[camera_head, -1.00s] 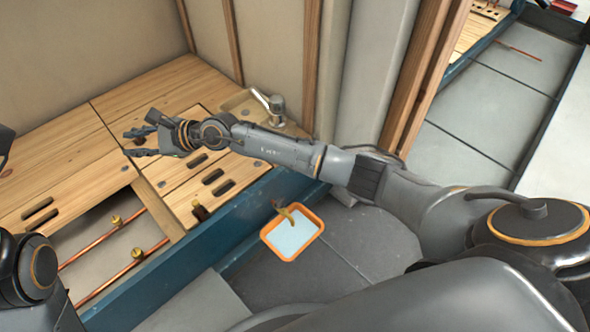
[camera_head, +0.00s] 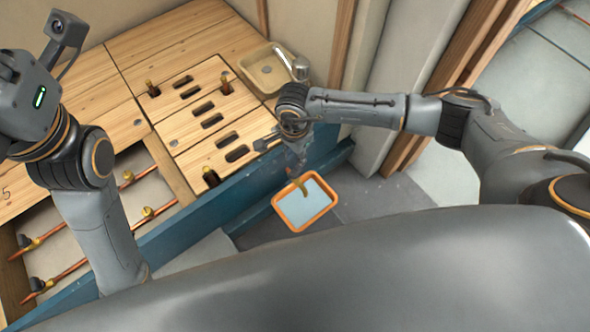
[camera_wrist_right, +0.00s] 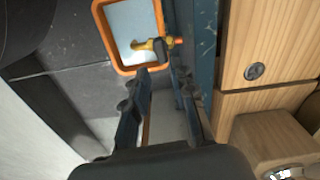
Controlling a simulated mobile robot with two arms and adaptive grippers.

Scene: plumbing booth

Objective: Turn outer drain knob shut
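A brass drain fitting (camera_head: 304,188) sticks out from the blue front edge over an orange-rimmed tray (camera_head: 279,208). In the right wrist view the fitting (camera_wrist_right: 155,44) has an orange-red end at the blue edge, and the tray (camera_wrist_right: 104,38) lies beneath. I cannot make out its knob clearly. My right gripper (camera_head: 280,155) hangs near the blue edge, above and slightly left of the fitting. In the wrist view my right gripper's fingers (camera_wrist_right: 161,72) are apart and empty, short of the fitting. My left arm is at the left; its fingers are not visible.
A wooden deck (camera_head: 185,45) has slots and brass stubs. A sink basin (camera_head: 256,80) with a grey tap (camera_head: 300,68) stands behind my right gripper. Copper pipes with brass valves (camera_head: 147,212) run in the left opening. The blue edge (camera_head: 170,235) borders the deck.

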